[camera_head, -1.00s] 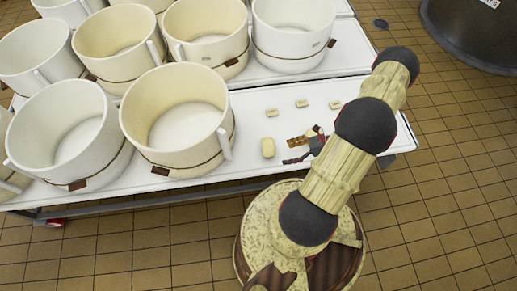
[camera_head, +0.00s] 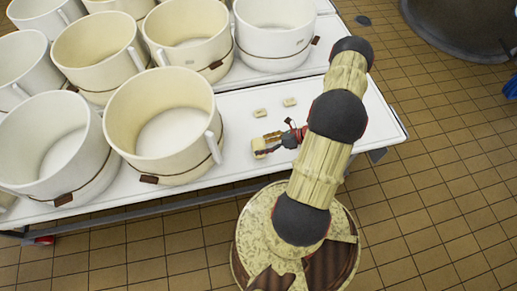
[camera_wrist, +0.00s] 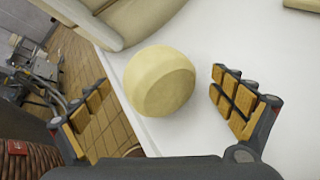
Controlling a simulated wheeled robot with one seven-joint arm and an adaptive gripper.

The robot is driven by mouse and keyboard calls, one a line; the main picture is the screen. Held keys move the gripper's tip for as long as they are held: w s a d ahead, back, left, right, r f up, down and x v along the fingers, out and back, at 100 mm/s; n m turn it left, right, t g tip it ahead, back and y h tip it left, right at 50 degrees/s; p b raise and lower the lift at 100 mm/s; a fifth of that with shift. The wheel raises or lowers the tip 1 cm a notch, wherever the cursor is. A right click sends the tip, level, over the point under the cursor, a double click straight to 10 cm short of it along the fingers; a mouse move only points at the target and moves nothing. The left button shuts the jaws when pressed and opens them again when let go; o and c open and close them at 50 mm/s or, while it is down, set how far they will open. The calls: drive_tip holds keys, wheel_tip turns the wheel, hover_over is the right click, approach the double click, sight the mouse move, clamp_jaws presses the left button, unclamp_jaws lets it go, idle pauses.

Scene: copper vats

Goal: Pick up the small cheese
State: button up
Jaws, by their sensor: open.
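A small pale yellow cheese (camera_head: 258,145) sits on the white table near its front edge, right of the nearest vat. In the wrist view the cheese (camera_wrist: 160,80) looks rounded and lies between and a little beyond the two fingers. My gripper (camera_head: 269,143) reaches in from the right with its fingers on either side of the cheese, close to the table. In the wrist view my gripper (camera_wrist: 160,88) is open, with a gap visible on both sides of the cheese. The fingers partly cover the cheese in the head view.
Two other small pale pieces lie behind, one at left (camera_head: 260,113) and one at right (camera_head: 290,102). Several cream vats stand left and behind; the nearest vat (camera_head: 163,165) is close to the cheese. The table (camera_head: 235,180) ends just in front. A dark vat (camera_head: 470,25) stands at the back right.

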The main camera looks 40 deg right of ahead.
sight(260, 142)
drive_tip(key=c, duration=0.3)
drive_tip(key=c, duration=1.5)
drive_tip(key=shift+r, duration=0.55)
wheel_tip(260, 142, up, 2)
drive_tip(key=shift+w+r+p, duration=0.1)
drive_tip(key=shift+r+p, duration=0.1)
drive_tip(key=shift+p, duration=0.45)
drive_tip(key=s+r, duration=0.1)
drive_tip(key=s+a+r+p, duration=0.1)
drive_tip(key=r, duration=0.1)
drive_tip(key=s+a+r+p, duration=0.1)
drive_tip(key=r, duration=0.1)
drive_tip(key=shift+s+a+r, duration=0.1)
drive_tip(key=shift+s+a, duration=0.1)
drive_tip(key=shift+s, duration=0.15)
drive_tip(key=s+a+r, duration=0.1)
drive_tip(key=s, duration=0.1)
drive_tip(key=s+a+r+p, duration=0.1)
drive_tip(key=s+a+r, duration=0.1)
drive_tip(key=s, duration=0.1)
drive_tip(key=s+a+r+p, duration=0.1)
drive_tip(key=s+a, duration=0.1)
drive_tip(key=s, duration=0.1)
drive_tip(key=shift+a+r, duration=0.15)
drive_tip(key=shift+a, duration=0.1)
